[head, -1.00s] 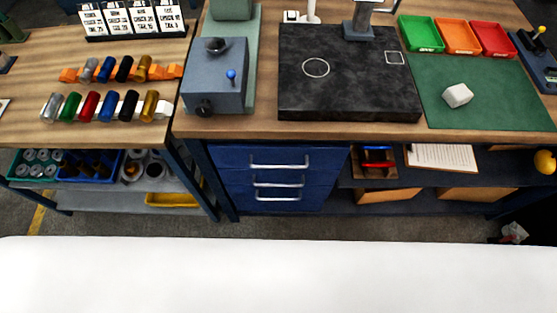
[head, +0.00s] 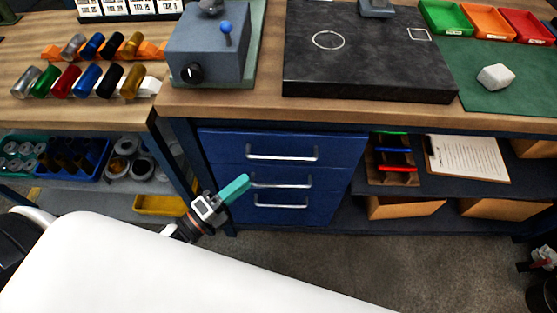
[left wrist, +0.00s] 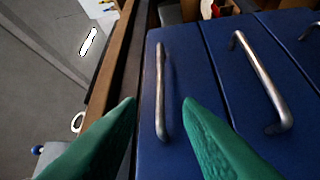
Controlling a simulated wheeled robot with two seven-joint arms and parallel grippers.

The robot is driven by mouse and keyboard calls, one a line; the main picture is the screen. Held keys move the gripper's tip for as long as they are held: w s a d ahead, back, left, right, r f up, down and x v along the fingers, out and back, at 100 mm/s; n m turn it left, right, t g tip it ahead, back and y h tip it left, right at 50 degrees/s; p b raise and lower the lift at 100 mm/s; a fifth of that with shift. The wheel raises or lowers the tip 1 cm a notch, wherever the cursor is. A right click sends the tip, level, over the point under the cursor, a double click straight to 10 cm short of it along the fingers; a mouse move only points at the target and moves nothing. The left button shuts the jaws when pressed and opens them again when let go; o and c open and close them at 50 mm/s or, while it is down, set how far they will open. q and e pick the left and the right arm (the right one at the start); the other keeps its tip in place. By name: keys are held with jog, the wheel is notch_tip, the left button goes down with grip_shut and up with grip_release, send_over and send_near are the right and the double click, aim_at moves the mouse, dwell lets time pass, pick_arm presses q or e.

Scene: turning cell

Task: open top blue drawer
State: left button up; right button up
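The blue drawer unit under the bench has three drawers, each with a silver bar handle. The top blue drawer (head: 225,145) looks shut, its handle (head: 282,157) near its middle. In the left wrist view this handle (left wrist: 160,90) stands lengthwise between the two green fingers in the picture. My left gripper (head: 242,184) is open, in front of the drawers at their left side in the head view. The wrist view also shows its spread fingertips (left wrist: 160,102); whether they reach around the handle I cannot tell. My right gripper is not in view.
The middle drawer's handle (head: 282,183) is close below the top one. The bench top (head: 270,112) overhangs the drawers. A shelf with a yellow tray (head: 160,205) lies to the left, and a shelf with a clipboard (head: 465,158) to the right.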

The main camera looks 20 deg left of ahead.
aim_at(273, 157)
pick_arm(q)
jog(key=p+x, duration=0.1)
jog(key=x, duration=0.9)
jog(key=shift+w+d, duration=0.15)
jog(key=shift+w, duration=0.2)
jog(key=shift+c, duration=0.4)
grip_shut()
